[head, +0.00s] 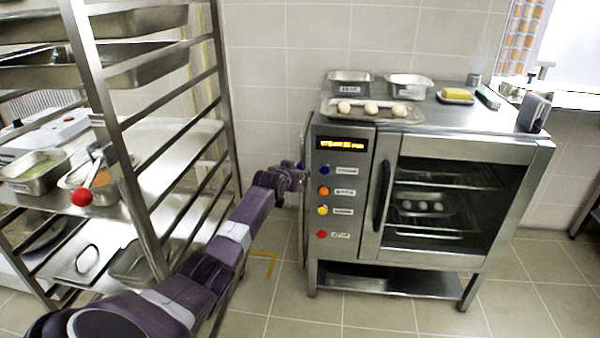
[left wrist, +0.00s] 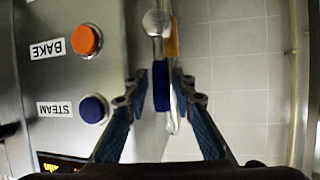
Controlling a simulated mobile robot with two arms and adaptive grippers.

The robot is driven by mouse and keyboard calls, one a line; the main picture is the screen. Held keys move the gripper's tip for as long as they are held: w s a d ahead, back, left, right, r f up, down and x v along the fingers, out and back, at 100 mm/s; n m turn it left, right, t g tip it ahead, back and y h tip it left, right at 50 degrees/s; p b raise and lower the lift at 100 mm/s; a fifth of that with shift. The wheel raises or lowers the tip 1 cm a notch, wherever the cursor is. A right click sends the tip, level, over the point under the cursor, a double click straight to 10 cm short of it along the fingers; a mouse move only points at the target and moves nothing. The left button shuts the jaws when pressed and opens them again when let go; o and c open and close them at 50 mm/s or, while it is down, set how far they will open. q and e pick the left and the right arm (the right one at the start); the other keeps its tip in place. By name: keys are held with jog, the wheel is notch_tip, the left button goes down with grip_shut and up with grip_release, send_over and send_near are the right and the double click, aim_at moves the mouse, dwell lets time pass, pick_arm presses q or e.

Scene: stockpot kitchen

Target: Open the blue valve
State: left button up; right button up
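The blue valve handle (left wrist: 161,86) shows in the left wrist view as a short blue bar on metal piping, beside the oven's side edge. My left gripper (left wrist: 160,92) is open, with one finger on each side of the blue handle. Gaps show between the fingers and the handle; I cannot tell if either touches it. In the head view my left gripper (head: 298,174) is at the left side of the steel oven (head: 350,250), and the valve is mostly hidden there. My right gripper is in neither view.
A yellow handle (left wrist: 172,40) is close behind the blue one. The oven front has a blue STEAM button (left wrist: 93,109) and an orange BAKE button (left wrist: 87,40). A steel rack (head: 222,90) with trays stands left of my arm. Eggs lie on a tray (head: 400,116) atop the oven.

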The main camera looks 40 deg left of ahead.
pick_arm(q)
jog(key=shift+o, duration=0.3)
jog(key=v, duration=0.8)
dwell(0.5)
jog(key=shift+s+f, duration=0.1)
dwell(0.4)
